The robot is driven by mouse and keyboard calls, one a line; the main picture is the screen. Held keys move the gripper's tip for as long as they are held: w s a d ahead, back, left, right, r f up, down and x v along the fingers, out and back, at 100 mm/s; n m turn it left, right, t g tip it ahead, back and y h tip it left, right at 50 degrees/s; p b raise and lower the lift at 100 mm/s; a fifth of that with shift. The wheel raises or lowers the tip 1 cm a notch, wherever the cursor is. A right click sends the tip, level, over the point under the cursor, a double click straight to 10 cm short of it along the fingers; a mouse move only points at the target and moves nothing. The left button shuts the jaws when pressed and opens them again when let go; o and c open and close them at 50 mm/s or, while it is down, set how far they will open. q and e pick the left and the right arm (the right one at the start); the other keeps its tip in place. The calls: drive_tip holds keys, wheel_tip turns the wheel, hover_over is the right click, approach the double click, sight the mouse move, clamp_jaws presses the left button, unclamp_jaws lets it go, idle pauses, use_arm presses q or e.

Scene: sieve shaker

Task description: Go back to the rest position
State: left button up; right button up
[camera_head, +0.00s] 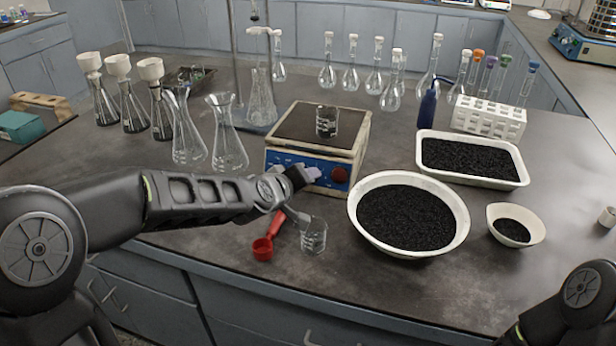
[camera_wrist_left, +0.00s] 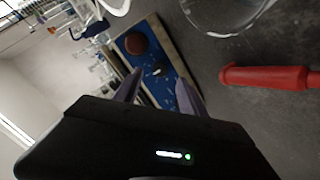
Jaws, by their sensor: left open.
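My left arm reaches in from the left in the head view. Its gripper (camera_head: 305,176) is in front of the control panel of a hot plate (camera_head: 318,139), close to the red knob (camera_head: 340,174). In the left wrist view the gripper (camera_wrist_left: 158,92) has its two fingers apart with nothing between them, and the blue panel (camera_wrist_left: 158,65) shows beyond them. I cannot tell whether a finger touches the panel. A small glass beaker (camera_head: 327,121) stands on the plate. My right arm shows only in part at the lower right, and its gripper is out of view.
Glass flasks (camera_head: 228,148) stand behind the left forearm.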

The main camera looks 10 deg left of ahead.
use_arm(q)
drive_tip(key=v, duration=0.2)
drive_tip(key=shift+s+r+p, duration=0.1)
drive_tip(key=shift+s+p, duration=0.2)
